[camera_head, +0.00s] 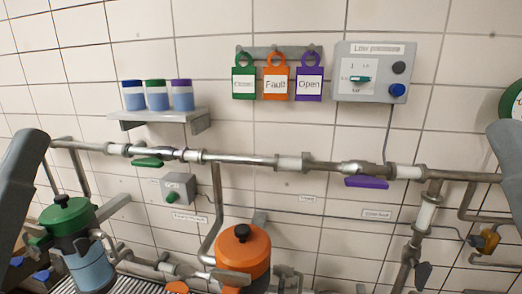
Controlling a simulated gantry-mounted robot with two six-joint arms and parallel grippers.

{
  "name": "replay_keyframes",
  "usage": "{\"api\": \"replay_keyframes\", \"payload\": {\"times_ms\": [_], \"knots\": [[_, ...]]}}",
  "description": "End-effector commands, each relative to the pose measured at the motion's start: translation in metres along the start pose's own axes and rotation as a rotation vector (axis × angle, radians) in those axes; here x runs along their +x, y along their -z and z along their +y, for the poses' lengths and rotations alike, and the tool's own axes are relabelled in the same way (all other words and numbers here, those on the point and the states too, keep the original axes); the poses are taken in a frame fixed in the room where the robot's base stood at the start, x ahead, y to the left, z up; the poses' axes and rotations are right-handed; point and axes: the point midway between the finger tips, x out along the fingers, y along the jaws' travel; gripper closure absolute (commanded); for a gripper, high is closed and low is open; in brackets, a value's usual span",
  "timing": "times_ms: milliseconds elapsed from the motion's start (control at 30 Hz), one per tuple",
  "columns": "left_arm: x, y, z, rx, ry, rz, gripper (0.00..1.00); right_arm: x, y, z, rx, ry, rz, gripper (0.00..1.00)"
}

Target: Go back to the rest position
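Part of my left arm (20,180) shows as a grey link at the left edge. Part of my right arm (508,160) shows as a grey link at the right edge. I cannot make out the fingers of either gripper in this view, so I cannot see whether they hold anything.
A horizontal pipe (250,160) with green and purple handles crosses the tiled wall. A green-lidded vessel (85,265) and an orange-lidded vessel (242,250) stand below. Above are a shelf (160,116) with three jars, three hanging tags (276,80) and a control box (372,72).

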Motion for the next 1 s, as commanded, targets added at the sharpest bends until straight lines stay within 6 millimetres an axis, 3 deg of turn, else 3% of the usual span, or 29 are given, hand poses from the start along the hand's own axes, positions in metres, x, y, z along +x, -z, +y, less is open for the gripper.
{"api": "replay_keyframes", "payload": {"times_ms": [33, 267, 600, 700, 833, 1000], "knots": [[0.027, 0.024, 0.000, 0.000, 0.000, -0.003, 0.50, 0.029, 0.015, -0.001, 0.003, 0.004, -0.023, 0.55], [0.095, 0.088, 0.000, 0.000, 0.000, 0.001, 0.50, 0.098, 0.073, -0.001, -0.001, 0.006, -0.027, 0.55], [0.217, 0.200, -0.001, 0.000, 0.000, 0.001, 0.50, 0.224, 0.181, -0.001, -0.002, 0.006, -0.028, 0.55], [0.244, 0.225, -0.001, 0.000, 0.000, 0.001, 0.50, 0.251, 0.205, -0.001, -0.002, 0.006, -0.029, 0.55], [0.262, 0.242, -0.001, 0.000, 0.000, 0.000, 0.50, 0.270, 0.221, -0.002, -0.003, 0.006, -0.029, 0.55], [0.263, 0.243, -0.001, 0.000, 0.000, 0.000, 0.50, 0.271, 0.222, -0.002, -0.003, 0.006, -0.029, 0.55]]}}
